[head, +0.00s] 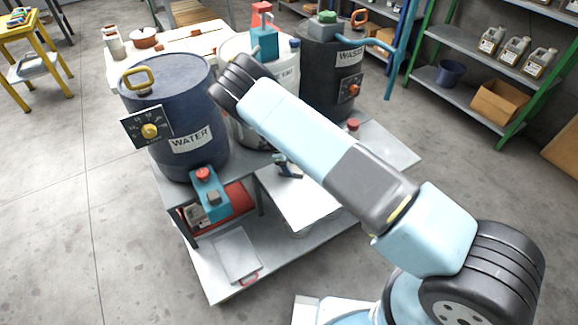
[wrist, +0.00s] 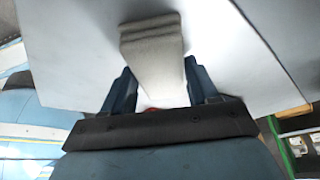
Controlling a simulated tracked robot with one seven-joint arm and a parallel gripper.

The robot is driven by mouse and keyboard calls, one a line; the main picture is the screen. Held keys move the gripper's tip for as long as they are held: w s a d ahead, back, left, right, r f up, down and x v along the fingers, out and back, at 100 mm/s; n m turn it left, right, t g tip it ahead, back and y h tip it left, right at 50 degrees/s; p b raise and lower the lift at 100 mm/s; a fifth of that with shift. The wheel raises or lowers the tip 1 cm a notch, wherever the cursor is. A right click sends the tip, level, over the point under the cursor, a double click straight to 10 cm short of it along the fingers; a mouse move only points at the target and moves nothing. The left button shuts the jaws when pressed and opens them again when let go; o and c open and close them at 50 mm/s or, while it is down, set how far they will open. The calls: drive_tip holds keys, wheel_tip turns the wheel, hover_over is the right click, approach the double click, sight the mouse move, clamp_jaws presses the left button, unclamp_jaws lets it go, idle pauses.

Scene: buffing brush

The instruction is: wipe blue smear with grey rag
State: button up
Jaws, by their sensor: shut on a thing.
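My gripper (wrist: 158,75) is in the wrist view, its two dark blue fingers on either side of a grey rag (wrist: 152,36). It is shut on the rag, which looks like a folded, pale grey pad reaching out beyond the fingertips. Behind the rag is a flat white panel (wrist: 80,60). I cannot tell whether the rag touches it. No blue smear can be made out in either view. In the head view my arm crosses the middle, and the rag cannot be made out there.
A blue WATER drum (head: 178,105), a white drum (head: 285,85) and a dark WASTE drum (head: 325,90) stand on a grey bench. A white panel (head: 298,203) lies at its front. A teal box with a red button (head: 203,174) sits at the bench edge. Green shelving (head: 440,85) stands at right.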

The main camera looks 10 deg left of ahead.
sight(306, 192)
drive_tip(key=shift+s+d+r, duration=0.1)
drive_tip(key=shift+s+d, duration=1)
drive_tip(key=shift+s, duration=0.2)
drive_tip(key=shift+s+d, duration=1.1)
drive_tip(key=shift+s, duration=0.2)
drive_tip(key=shift+s+d, duration=1.2)
drive_tip(key=shift+s, duration=0.15)
drive_tip(key=shift+s+a, duration=0.15)
drive_tip(key=shift+s, duration=0.1)
drive_tip(key=shift+w+a+f, duration=0.2)
drive_tip(key=shift+w+a, duration=1.55)
drive_tip(key=shift+w, duration=0.15)
drive_tip(key=shift+w+a+r, duration=0.1)
drive_tip(key=shift+w+a, duration=0.9)
drive_tip(key=shift+w, duration=0.2)
drive_tip(key=shift+w+a+r, duration=0.1)
drive_tip(key=shift+w+a, duration=0.9)
drive_tip(key=shift+w, duration=0.2)
drive_tip(key=shift+f, duration=0.1)
